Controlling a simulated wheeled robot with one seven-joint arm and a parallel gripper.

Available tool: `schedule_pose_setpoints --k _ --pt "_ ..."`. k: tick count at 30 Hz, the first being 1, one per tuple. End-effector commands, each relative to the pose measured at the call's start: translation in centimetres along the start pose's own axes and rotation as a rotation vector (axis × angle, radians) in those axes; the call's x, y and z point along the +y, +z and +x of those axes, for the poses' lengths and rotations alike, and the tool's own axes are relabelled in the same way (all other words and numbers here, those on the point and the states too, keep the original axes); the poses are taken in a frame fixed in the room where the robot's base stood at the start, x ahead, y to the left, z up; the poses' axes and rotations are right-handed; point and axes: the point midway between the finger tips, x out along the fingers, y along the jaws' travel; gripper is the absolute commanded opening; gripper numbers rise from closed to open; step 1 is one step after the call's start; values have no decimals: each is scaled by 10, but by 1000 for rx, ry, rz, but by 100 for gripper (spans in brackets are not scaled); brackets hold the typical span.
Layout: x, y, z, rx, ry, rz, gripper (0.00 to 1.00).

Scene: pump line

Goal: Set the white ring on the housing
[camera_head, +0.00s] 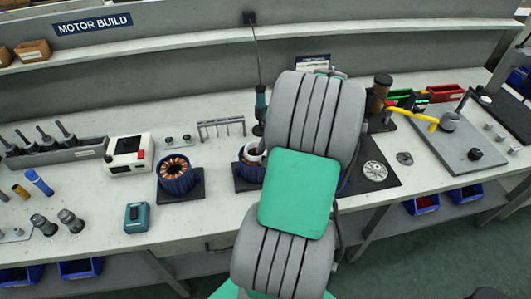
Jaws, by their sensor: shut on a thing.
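A white ring (253,154) shows partly at the left edge of my arm, over a blue housing (246,171) on a dark base. My arm hides the right part of both. I cannot tell whether the ring touches the housing or is held above it. A second blue housing (176,179) with copper windings stands upright on its own dark base to the left, fully visible. My gripper is hidden behind my grey and green arm, so its jaws cannot be seen.
A small rack (221,127), a white box device (129,154) and a teal block (137,217) stand to the left. A dark mat (386,184) with metal discs lies right of my arm.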

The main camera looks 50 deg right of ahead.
Motion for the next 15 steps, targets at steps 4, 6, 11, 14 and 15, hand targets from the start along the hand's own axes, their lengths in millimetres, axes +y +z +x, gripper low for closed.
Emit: schedule_pose_setpoints --k 4,6,11,14,15 --pt "0 0 0 0 0 0 35" --pt "0 0 0 0 0 0 40" --pt "0 0 0 0 0 0 54" --pt "0 0 0 0 0 0 57" --pt "0 0 0 0 0 0 57"
